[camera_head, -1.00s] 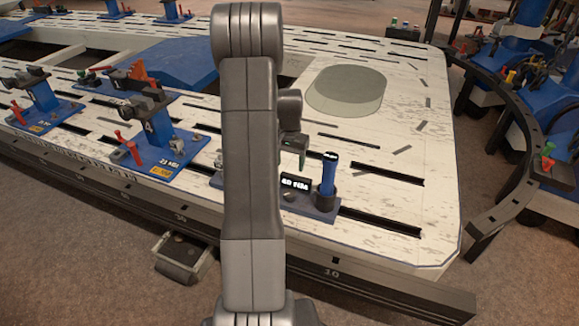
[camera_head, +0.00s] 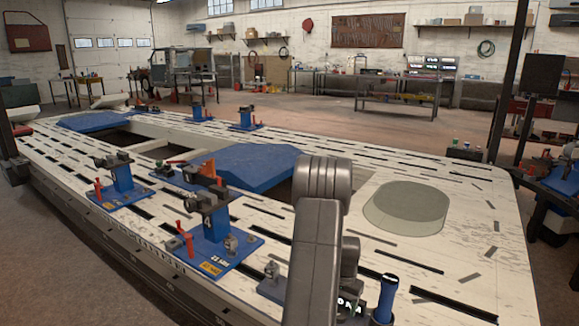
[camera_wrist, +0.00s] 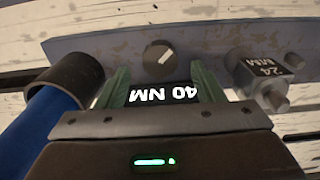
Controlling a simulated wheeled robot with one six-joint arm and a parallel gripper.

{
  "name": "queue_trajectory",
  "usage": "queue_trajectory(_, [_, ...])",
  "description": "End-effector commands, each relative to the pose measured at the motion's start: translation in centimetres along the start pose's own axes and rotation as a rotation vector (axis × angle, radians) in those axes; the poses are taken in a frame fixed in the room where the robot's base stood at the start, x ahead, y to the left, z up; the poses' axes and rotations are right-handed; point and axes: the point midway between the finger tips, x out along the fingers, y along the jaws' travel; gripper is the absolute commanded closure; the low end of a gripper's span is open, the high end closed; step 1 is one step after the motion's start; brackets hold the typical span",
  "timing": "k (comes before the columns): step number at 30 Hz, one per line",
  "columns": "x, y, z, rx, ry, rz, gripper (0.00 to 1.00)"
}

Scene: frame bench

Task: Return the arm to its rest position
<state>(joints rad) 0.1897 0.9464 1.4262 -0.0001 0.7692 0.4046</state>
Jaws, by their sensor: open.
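My arm (camera_head: 318,240) rises in front of the bench in the head view and hides most of my gripper there. In the wrist view my gripper (camera_wrist: 160,72) is open, with two green fingers spread apart. Between and beyond them is a grey station with a round knob (camera_wrist: 159,58) and a "40 NM" display (camera_wrist: 163,94), seen upside down. Nothing is visibly held. A blue cylinder in a dark collar (camera_wrist: 78,78) is left of the fingers, and a metal "24 MM" piece (camera_wrist: 262,75) is right. The blue cylinder (camera_head: 387,295) also shows at the bottom of the head view.
The pale slotted frame bench (camera_head: 480,240) spreads below and around the arm. Blue clamp stands (camera_head: 216,240) are on its left. Beyond the bench are open floor and workbenches along the wall.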

Motion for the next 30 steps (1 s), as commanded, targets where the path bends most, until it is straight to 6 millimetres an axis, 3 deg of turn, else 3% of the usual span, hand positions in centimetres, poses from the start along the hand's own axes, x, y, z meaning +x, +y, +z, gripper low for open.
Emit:
queue_trajectory(3, [2.1, 0.0, 0.0, 0.000, -0.001, 0.000, 0.39])
queue_trajectory(9, [3.5, 0.0, 0.0, 0.000, 0.000, 0.000, 0.39])
queue_trajectory(23, [3.1, 0.0, 0.0, -0.015, 0.001, 0.000, 0.39])
queue_trajectory(30, [0.0, 0.0, -0.1, 0.000, 0.003, -0.001, 0.39])
